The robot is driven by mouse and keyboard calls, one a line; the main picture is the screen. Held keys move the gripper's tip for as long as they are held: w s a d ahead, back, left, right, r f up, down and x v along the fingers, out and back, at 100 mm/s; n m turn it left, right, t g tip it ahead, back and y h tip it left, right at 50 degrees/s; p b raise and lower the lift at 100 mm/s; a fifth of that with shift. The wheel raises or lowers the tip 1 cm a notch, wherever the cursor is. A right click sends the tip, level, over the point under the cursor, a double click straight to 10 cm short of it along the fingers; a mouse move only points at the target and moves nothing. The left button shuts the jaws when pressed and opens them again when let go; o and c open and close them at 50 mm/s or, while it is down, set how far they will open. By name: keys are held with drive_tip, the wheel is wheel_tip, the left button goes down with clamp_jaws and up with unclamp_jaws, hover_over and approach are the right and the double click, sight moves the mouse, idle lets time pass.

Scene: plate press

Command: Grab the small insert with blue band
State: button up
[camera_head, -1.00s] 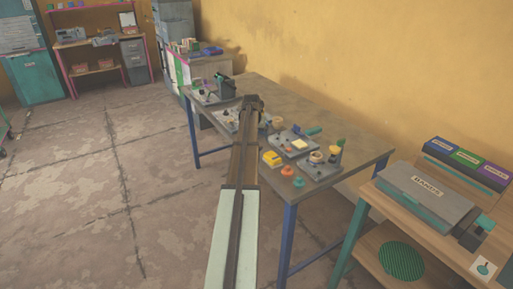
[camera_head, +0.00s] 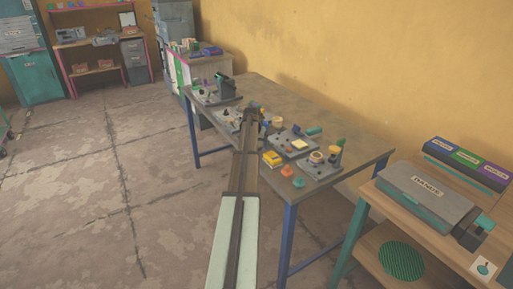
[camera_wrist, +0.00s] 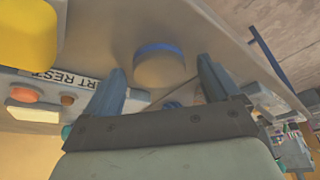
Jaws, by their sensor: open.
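The small insert (camera_wrist: 158,68), a tan round piece with a blue band, shows in the wrist view just ahead of my gripper, between the lines of its two fingers. My gripper (camera_wrist: 161,68) is open, with one finger to each side of the insert in the picture. I cannot tell whether either finger touches it. In the head view my gripper (camera_head: 254,110) is over the middle of the workbench (camera_head: 325,120), and my arm hides part of the bench. I cannot make out the blue band there.
A plate lettered "RT REST" (camera_wrist: 65,79) and a large yellow object (camera_wrist: 22,35) lie left in the wrist view. In the head view, fixtures stand on the bench, with a yellow block (camera_head: 272,158) and orange piece (camera_head: 287,170) near its front edge. The bench's back is clear.

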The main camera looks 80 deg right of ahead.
drive_tip(key=shift+c, duration=0.2)
drive_tip(key=c, duration=1.3)
drive_tip(key=shift+r, duration=0.15)
